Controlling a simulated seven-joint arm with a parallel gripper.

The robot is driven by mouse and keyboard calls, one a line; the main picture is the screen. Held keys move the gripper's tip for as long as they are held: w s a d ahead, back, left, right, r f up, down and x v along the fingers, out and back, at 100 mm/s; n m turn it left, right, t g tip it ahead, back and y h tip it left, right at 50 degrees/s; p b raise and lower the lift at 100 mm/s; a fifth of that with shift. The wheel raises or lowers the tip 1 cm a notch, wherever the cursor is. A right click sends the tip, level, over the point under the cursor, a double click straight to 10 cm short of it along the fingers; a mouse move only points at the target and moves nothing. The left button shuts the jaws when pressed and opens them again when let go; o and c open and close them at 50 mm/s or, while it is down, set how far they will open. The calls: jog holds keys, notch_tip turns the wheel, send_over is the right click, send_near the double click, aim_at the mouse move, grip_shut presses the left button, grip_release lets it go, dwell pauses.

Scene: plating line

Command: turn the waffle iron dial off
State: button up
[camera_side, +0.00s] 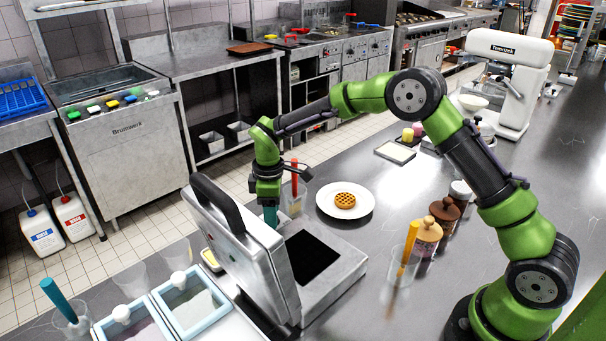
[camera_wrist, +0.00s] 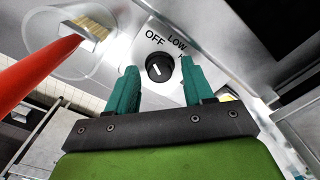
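The waffle iron (camera_side: 330,272) stands on the counter with its lid (camera_side: 243,245) raised. Its black dial (camera_wrist: 159,67) shows in the wrist view on a light panel marked OFF and LOW. The dial's white mark points up, between the two words or close to OFF; I cannot tell exactly. My gripper (camera_wrist: 158,90) has its two teal fingers apart, with the dial seen between and just beyond the tips. I cannot tell whether they touch it. In the side view my gripper (camera_side: 270,214) is behind the lid, which hides the dial.
A clear cup (camera_side: 296,200) with a red-handled brush (camera_wrist: 45,68) stands close beside my gripper. A plate (camera_side: 328,207) with a waffle (camera_side: 345,200) lies to the right. Jars (camera_side: 428,232) and another cup (camera_side: 402,268) stand further right. Blue-rimmed bins (camera_side: 190,303) are at the front left.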

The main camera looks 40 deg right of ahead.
jog(key=shift+r, duration=0.1)
notch_tip(320, 180, up, 17)
jog(key=shift+f, duration=0.15)
dwell(0.5)
jog(key=s+d+r+m+t, duration=0.1)
jog(key=s+m, duration=0.3)
jog(key=s, duration=0.5)
jog(key=s+d+r+m+t+y, duration=0.1)
jog(key=s+d+m+t, duration=0.1)
jog(key=s, duration=0.7)
jog(key=s+d+r+m+t+y, duration=0.1)
jog(key=s+d+m+t, duration=0.1)
jog(key=s+m+t, duration=0.2)
jog(key=shift+s+d+r+m, duration=0.1)
jog(key=shift+s+r+m, duration=0.1)
jog(key=shift+s+m, duration=0.9)
jog(key=shift+s+r+m, duration=0.15)
jog(key=shift+s+m, duration=0.35)
jog(key=shift+s, duration=1.2)
